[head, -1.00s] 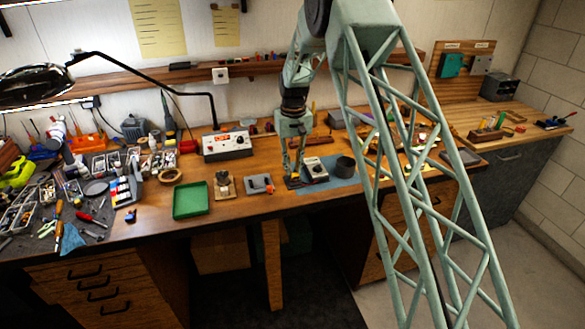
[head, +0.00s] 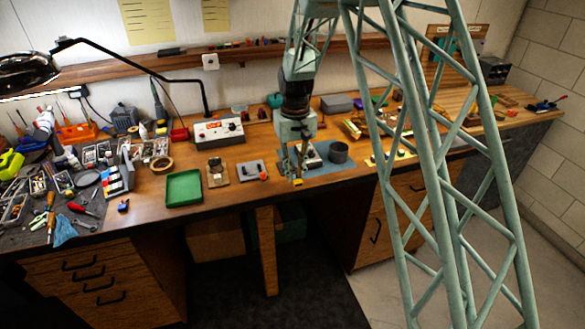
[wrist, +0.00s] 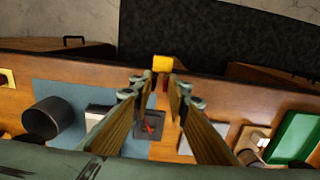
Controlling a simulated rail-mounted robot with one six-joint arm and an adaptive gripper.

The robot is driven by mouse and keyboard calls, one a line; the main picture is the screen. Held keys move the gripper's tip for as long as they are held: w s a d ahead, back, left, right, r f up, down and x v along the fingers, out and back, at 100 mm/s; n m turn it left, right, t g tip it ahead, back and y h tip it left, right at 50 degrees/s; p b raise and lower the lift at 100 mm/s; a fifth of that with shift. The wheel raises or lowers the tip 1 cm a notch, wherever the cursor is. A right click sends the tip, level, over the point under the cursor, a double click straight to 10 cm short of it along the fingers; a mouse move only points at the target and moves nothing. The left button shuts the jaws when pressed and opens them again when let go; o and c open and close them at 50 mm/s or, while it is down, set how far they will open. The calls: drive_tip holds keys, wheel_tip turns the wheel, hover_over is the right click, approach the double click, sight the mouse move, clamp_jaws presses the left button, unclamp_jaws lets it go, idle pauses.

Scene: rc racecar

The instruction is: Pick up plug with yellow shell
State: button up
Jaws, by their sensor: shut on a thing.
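The plug with the yellow shell (wrist: 163,63) is at the tips of my gripper (wrist: 168,82) in the wrist view. The two long fingers are shut on it, and its yellow end shows past the fingertips. In the head view my gripper (head: 298,173) points down near the front edge of the bench, and the plug shows as a small yellow spot (head: 297,182) below the tips. The wrist view shows the plug near the bench's front edge, with dark floor behind it. Most of its body is hidden between the fingers.
A blue mat (head: 325,173) holds a dark cylinder (head: 338,152) and a pale boxy device (head: 312,159), close to my gripper. Tools crowd the bench's far left.

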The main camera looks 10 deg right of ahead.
drive_tip(key=shift+s, duration=0.5)
drive_tip(key=shift+w+d+r, duration=0.1)
idle(1.4)
